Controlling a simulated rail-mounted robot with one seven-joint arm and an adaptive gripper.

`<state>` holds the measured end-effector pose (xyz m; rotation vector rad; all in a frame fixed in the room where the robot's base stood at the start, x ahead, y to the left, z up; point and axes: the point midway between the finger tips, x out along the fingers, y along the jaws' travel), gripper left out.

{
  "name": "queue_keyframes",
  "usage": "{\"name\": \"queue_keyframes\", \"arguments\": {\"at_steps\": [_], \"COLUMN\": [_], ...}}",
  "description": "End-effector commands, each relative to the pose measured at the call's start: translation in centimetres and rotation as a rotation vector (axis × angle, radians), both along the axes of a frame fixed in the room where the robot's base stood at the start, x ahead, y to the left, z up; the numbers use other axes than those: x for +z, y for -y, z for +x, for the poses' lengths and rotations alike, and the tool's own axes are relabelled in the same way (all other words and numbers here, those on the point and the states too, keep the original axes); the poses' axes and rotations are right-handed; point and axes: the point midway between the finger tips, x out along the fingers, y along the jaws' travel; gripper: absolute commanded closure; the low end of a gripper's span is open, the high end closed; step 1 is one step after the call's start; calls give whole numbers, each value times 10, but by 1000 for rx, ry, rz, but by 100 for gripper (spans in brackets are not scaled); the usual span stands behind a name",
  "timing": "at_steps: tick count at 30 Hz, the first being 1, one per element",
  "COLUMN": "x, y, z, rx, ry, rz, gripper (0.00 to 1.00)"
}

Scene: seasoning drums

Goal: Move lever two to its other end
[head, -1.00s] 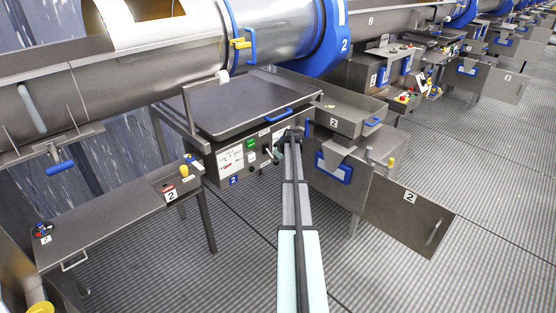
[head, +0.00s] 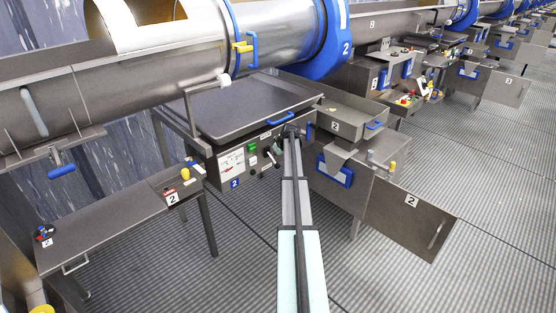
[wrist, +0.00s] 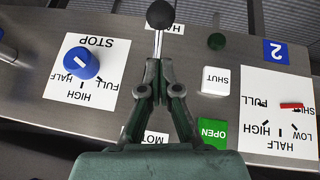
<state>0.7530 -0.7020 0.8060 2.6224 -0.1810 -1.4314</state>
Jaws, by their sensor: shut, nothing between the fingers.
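A lever with a black ball end (wrist: 160,13) and a bright metal rod stands at the top middle of the wrist view, on the station two control panel (head: 228,163). My gripper (wrist: 160,64) has its fingers closed to a point at the lower end of that rod. I cannot tell whether the tips touch the rod. A label behind the rod is partly hidden.
The wrist view shows a blue knob (wrist: 82,62) on a STOP plate, a white SHUT button (wrist: 215,80), a green OPEN button (wrist: 212,133) and a red pointer (wrist: 292,106). A wide tray (head: 250,105) is above the panel. An open metal door (head: 410,215) is at right.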

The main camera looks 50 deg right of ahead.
Motion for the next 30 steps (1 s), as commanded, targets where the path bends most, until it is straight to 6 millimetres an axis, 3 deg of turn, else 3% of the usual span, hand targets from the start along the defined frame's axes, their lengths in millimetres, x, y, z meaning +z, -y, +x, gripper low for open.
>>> {"name": "queue_keyframes", "arguments": {"at_steps": [1,6,15,27,30], "x": [13,36,75,85,80], "y": [-3,-11,-18,-20,-34], "z": [4,-23,-50,-58,-76], "rx": [3,0,0,-78,-184], "ry": [1,1,1,9,1], "rz": [-1,-1,0,54,111], "gripper": [100,100,100,100,100]}}
